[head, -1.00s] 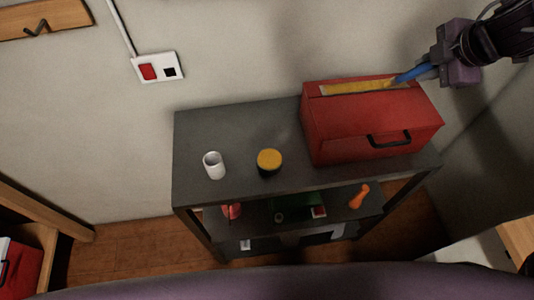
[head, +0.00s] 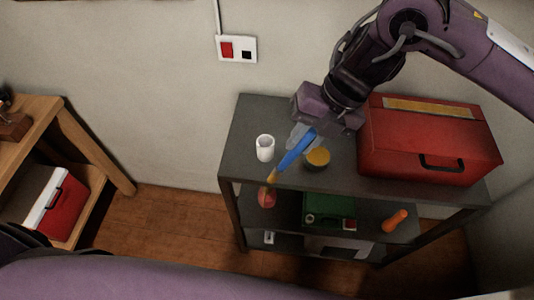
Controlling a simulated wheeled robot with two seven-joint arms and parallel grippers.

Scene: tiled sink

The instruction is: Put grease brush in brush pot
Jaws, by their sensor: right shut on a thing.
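My right gripper (head: 303,135) is shut on the grease brush (head: 295,150), which has a blue handle and a yellowish tip. The brush is tilted, its tip pointing down and left past the shelf's front edge. A white open cup (head: 265,148), likely the brush pot, stands upright on the dark shelf top, left of the gripper. The brush is apart from the cup in this view. My left gripper does not show.
A black jar with a yellow lid (head: 317,158) stands right of the brush. A red toolbox (head: 425,140) fills the right of the dark shelf (head: 243,125). Lower levels hold a green item (head: 330,208) and an orange one (head: 395,220). A wooden bench (head: 75,130) is at left.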

